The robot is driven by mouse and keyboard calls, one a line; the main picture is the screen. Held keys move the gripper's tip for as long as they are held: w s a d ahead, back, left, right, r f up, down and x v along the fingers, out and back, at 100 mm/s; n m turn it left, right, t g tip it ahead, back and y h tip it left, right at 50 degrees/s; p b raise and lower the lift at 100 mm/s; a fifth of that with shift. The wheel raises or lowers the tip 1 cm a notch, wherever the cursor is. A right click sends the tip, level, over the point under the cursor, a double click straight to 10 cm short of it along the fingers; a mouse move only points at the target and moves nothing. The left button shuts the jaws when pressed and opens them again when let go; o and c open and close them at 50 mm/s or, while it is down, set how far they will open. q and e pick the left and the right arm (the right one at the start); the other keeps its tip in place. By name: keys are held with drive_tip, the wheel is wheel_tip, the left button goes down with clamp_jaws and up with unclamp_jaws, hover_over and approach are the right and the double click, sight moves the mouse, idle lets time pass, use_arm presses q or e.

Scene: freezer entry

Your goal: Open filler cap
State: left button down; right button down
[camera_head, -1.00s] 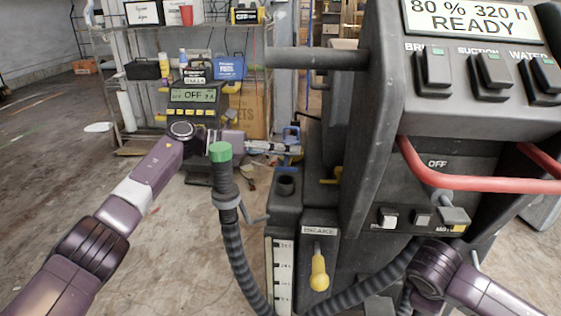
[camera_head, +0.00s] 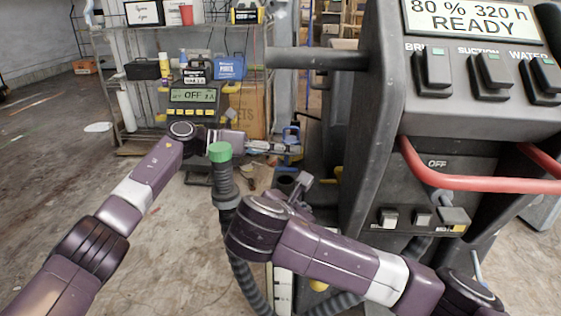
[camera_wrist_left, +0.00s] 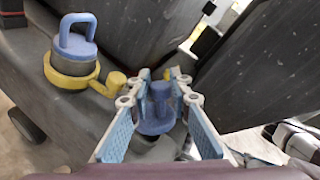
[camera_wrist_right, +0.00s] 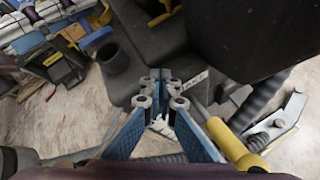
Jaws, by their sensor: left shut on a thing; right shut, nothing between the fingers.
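My left gripper (camera_head: 290,149) reaches from the left to the far side of the machine. In the left wrist view its fingers (camera_wrist_left: 160,88) are shut on a blue cap (camera_wrist_left: 158,112) with an upright grip. A second blue cap (camera_wrist_left: 75,52) with a loop handle sits in a yellow ring beside it. I cannot tell for certain which is the filler cap. My right gripper (camera_head: 301,186) is shut and empty, in front of the machine. In the right wrist view its fingertips (camera_wrist_right: 160,88) meet above the machine's dark body, beside an open round socket (camera_wrist_right: 112,57).
The machine's panel (camera_head: 470,80) and red handle (camera_head: 480,180) stand at right. A ribbed hose (camera_head: 223,185) with a green top stands near my left arm. A yellow lever (camera_wrist_right: 235,150) is near my right gripper.

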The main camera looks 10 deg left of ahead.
drive_tip(key=a+r+n+t, duration=0.2)
drive_tip(key=a+r+n, duration=0.2)
drive_tip(key=a+r, duration=0.5)
drive_tip(key=d+r+x, duration=0.1)
drive_tip(key=x, duration=0.9)
drive_tip(key=shift+w, duration=0.55)
drive_tip(key=shift+r, duration=0.15)
